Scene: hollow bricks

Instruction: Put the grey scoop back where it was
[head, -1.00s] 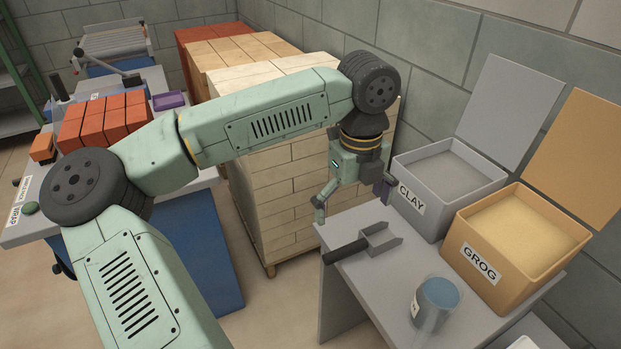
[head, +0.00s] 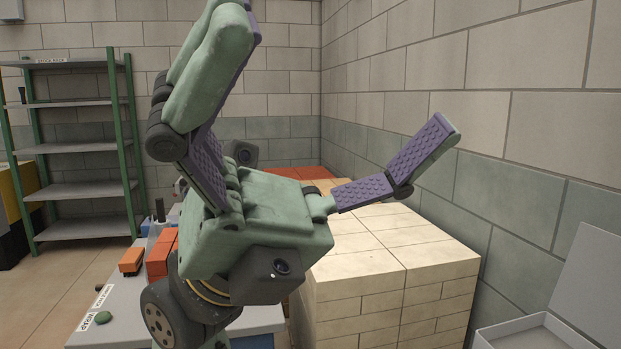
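The grey scoop is not in view now. The grey box (head: 538,333), labelled CLAY in the earlier frame, shows only its upper rim at the lower right, with its grey lid (head: 594,275) standing open. The table under the box is out of view.
A stack of cream bricks (head: 400,275) stands behind my gripper, with red bricks (head: 300,172) farther back. A worktable (head: 118,318) with orange-red bricks (head: 160,255) is at the left. Green-framed shelves (head: 75,190) stand at the back left wall.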

